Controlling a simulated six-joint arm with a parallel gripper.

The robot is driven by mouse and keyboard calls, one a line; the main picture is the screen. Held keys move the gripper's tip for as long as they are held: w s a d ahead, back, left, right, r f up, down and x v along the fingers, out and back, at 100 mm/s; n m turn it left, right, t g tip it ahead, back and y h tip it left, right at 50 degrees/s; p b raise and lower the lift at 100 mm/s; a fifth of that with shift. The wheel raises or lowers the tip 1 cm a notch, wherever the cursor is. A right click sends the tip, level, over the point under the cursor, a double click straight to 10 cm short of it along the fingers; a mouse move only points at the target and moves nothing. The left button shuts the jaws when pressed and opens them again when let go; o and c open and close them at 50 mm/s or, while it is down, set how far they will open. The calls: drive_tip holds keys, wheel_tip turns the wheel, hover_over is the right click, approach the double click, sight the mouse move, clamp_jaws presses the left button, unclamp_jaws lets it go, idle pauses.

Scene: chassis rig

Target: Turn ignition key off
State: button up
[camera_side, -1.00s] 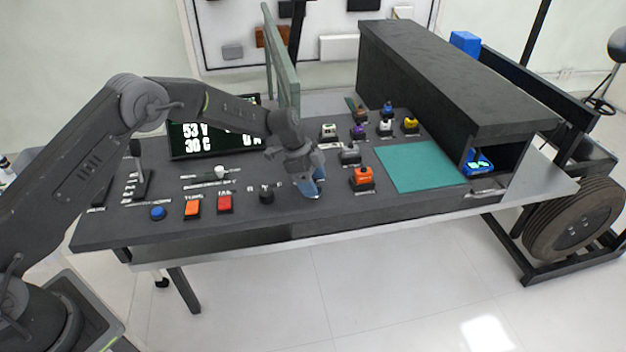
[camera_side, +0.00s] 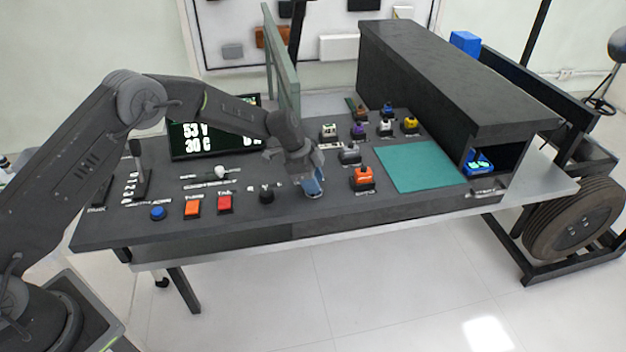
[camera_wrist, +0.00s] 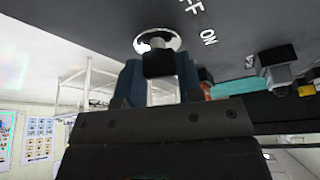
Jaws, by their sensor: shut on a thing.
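The ignition key shows in the wrist view as a dark key head (camera_wrist: 158,63) in front of a round silver ring (camera_wrist: 175,43) on the dark panel. "FF" and "ON" lettering is printed to the right of the ring. My gripper (camera_wrist: 160,75) has its blue fingers on both sides of the key head and is shut on it. In the side view my gripper (camera_side: 314,190) is down at the console's front, between the black knob and the orange switch. There the fingers hide the key.
On the dark console (camera_side: 290,222), a black knob (camera_side: 267,196), a red button (camera_side: 225,204) and an orange button (camera_side: 193,208) lie left of my gripper. An orange switch (camera_side: 362,178) and a grey switch (camera_side: 349,154) stand close to the right. A green mat (camera_side: 420,168) lies beyond.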

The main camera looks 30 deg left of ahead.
drive_tip(key=n+t, duration=0.1)
drive_tip(key=n, duration=0.1)
drive_tip(key=n+y, duration=0.1)
drive_tip(key=n, duration=0.2)
drive_tip(key=shift+d+t, duration=0.1)
drive_tip(key=shift+t, duration=0.3)
drive_tip(key=n+y, duration=0.1)
drive_tip(key=n, duration=0.1)
drive_tip(key=n+t+y, duration=0.1)
drive_tip(key=n, duration=0.2)
drive_tip(key=shift+n, duration=0.3)
drive_tip(key=shift+r, duration=0.1)
drive_tip(key=o, duration=0.9)
drive_tip(key=shift+o, duration=0.2)
drive_tip(key=v, duration=1.3)
drive_tip(key=shift+s+r, duration=0.15)
drive_tip(key=shift+r, duration=0.2)
